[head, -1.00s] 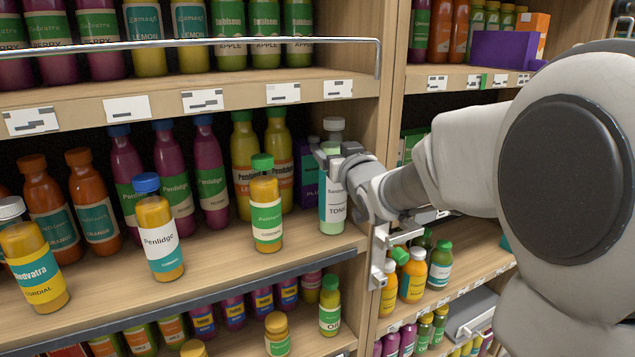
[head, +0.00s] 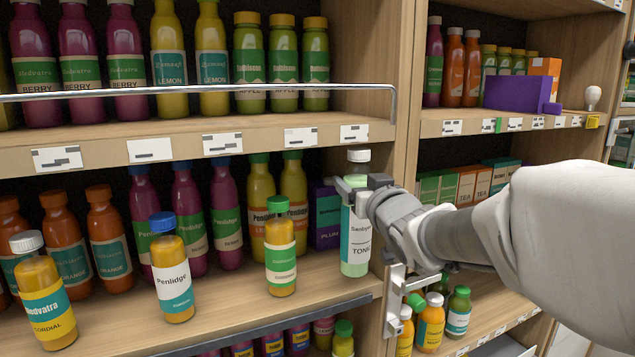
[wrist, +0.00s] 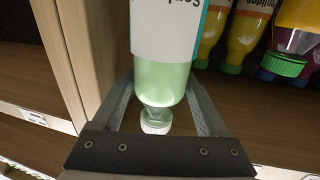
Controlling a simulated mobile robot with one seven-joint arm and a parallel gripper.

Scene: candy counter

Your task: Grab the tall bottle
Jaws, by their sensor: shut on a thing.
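The tall bottle (head: 356,258) is pale green with a white cap and a white and teal label reading TONIC. It stands upright at the right end of the middle shelf, beside the wooden divider. My gripper (head: 359,197) is shut around its upper part, below the cap. In the wrist view the bottle (wrist: 162,80) sits between the two fingers of my gripper (wrist: 162,95), its cap toward the palm. I cannot tell whether its base touches the shelf.
A yellow bottle with a green cap (head: 280,262) and a blue-capped Penlidge bottle (head: 170,268) stand to the left. A purple carton (head: 325,216) is behind the held bottle. The wooden divider (head: 401,130) is close on the right. The shelf above (head: 250,128) overhangs.

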